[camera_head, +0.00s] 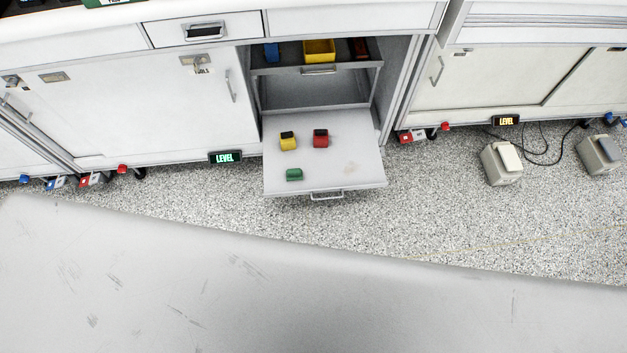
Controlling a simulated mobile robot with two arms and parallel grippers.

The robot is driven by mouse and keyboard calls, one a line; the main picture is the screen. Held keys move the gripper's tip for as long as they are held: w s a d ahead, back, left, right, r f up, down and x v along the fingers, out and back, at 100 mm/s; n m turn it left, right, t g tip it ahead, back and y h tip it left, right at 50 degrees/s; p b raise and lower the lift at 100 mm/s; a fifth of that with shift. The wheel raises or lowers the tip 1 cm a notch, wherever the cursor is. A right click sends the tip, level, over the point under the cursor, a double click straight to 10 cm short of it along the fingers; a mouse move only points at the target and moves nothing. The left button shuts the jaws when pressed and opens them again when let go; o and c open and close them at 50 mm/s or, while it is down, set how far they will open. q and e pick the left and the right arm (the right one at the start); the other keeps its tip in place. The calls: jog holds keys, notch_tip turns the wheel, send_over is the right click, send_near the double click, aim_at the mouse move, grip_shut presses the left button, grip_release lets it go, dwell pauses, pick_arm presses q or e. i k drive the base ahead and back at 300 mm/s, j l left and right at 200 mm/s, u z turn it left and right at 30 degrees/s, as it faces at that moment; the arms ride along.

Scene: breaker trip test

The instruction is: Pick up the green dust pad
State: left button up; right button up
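A small green block, which looks like the green dust pad (294,174), lies on the near left part of a pulled-out light grey shelf (345,178) low in the open cabinet. A yellow block with a dark top (288,141) and a red block with a dark top (320,138) stand behind it on the same shelf. Neither of my grippers shows in the head view.
Above the shelf is a tray (285,70) holding a yellow bin (319,50) and blue and red items. A large grey surface (200,290) fills the foreground. Two pedal-like boxes (501,164) (599,155) stand on the speckled floor at right, with black cables.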

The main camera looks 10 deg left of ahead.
aim_at(295, 174)
jog(key=k, duration=0.95)
